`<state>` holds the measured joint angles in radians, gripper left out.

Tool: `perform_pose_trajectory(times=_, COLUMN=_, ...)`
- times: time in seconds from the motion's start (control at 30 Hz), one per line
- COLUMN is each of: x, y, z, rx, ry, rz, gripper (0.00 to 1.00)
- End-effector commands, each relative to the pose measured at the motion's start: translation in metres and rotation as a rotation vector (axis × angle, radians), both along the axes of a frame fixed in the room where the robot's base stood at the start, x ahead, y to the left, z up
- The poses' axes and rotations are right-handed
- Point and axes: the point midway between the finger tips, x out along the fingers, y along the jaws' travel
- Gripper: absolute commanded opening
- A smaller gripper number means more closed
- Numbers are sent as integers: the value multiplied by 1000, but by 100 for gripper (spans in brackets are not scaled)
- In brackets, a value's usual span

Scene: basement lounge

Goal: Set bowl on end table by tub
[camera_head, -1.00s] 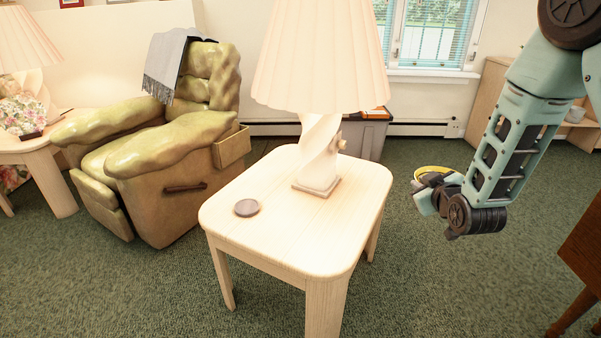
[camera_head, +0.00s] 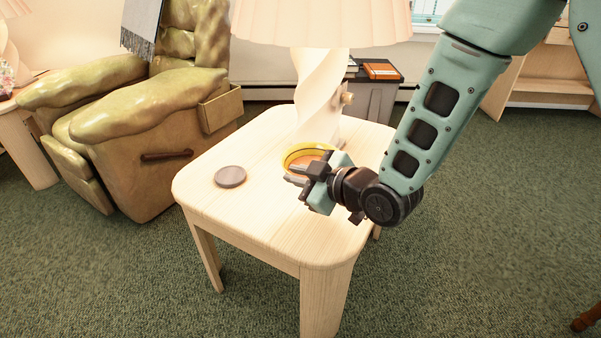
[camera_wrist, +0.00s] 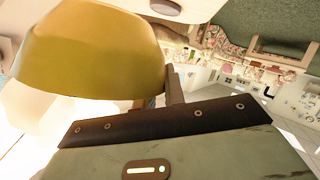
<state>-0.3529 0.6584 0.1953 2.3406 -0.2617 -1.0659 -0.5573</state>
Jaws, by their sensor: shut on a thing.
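A yellow bowl (camera_head: 303,155) with an orange inside is held in my gripper (camera_head: 301,178), over the end table in the head view. In the wrist view the bowl (camera_wrist: 100,50) fills the upper left, gripped at its side. I cannot tell whether its base touches the tabletop. The pale wooden end table (camera_head: 290,238) stands in the middle, with rounded corners.
A white twisted lamp (camera_head: 322,90) with a pleated shade stands on the table close behind the bowl. A round grey coaster (camera_head: 230,176) lies left of my gripper. A green recliner (camera_head: 150,120) is at the left. The table's front part is clear.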

Motion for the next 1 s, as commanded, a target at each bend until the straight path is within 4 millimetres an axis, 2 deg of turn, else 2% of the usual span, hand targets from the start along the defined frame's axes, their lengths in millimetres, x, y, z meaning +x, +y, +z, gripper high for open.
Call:
perform_pose_trajectory(times=0.2, x=-1, y=2, z=-43, rx=-1, ry=2, rz=5, gripper=0)
perform_pose_trajectory(times=0.47, x=-1, y=1, z=-65, rx=0, ry=0, rz=3, gripper=0)
perform_pose_trajectory(times=0.67, x=0, y=1, z=-93, rx=0, ry=0, rz=3, gripper=0)
perform_pose_trajectory(times=1.0, x=0, y=1, z=-97, rx=1, ry=-2, rz=3, gripper=0)
